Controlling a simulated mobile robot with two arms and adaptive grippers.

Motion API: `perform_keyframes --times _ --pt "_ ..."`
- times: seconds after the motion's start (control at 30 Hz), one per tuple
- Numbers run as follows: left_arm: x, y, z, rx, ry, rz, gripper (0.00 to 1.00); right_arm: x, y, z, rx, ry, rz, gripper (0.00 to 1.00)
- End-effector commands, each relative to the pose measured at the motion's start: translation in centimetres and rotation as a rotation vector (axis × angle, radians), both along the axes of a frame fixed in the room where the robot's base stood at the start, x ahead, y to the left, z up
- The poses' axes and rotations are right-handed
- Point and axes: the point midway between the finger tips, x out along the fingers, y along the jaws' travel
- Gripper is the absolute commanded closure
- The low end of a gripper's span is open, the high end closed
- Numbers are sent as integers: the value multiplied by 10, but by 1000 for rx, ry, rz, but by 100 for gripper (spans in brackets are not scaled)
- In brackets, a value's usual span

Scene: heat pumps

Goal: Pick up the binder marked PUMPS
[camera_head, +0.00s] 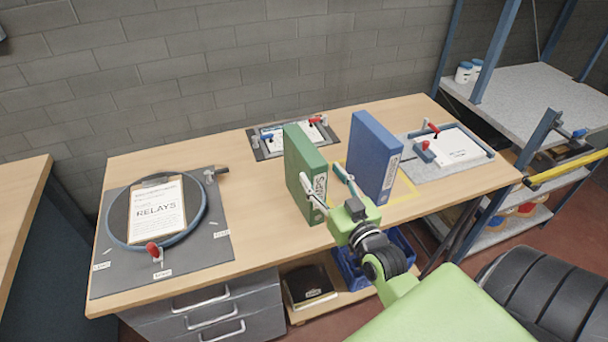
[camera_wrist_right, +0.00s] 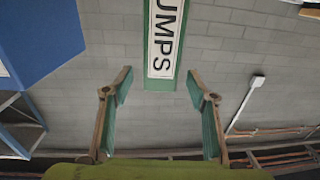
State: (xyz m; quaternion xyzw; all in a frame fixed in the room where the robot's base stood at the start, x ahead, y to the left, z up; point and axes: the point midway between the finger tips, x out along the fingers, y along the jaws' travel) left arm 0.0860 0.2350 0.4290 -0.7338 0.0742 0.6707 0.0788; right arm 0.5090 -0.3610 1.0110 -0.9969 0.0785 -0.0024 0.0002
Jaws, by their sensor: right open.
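The green binder (camera_head: 302,158) stands upright on the wooden workbench. Its spine faces my side, with a white label that reads "UMPS" in the right wrist view (camera_wrist_right: 163,38); the first letter is cut off there. My right gripper (camera_head: 319,173) is open and empty at the green binder's spine, one finger on each side of it in the head view. In the right wrist view the open fingers (camera_wrist_right: 160,74) have the spine between them and slightly beyond, with gaps on both sides. I cannot tell any contact. My left gripper is not in view.
A blue binder (camera_head: 373,148) stands close on the right, inside a yellow outline. Behind are a clipboard board (camera_head: 290,136) with clamps and, right, a grey fixture (camera_head: 455,150). Bench between plate and green binder is clear.

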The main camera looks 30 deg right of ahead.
Motion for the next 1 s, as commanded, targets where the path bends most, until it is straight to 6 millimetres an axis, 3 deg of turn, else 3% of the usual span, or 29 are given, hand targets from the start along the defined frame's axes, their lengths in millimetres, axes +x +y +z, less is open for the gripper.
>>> perform_keyframes --times 0.1,0.23,0.47,0.67,0.8,1.0 --pt "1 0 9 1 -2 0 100 26 -4 4 0 -1 1 47" --pt "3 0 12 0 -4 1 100 47 -7 3 0 1 1 47" --pt "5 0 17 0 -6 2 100 63 -9 4 0 2 2 47" --pt "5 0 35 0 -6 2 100 91 -14 17 0 2 2 47" --pt "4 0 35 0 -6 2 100 106 -16 12 0 3 1 47" --pt "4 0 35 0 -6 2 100 110 -17 10 -1 3 2 47"
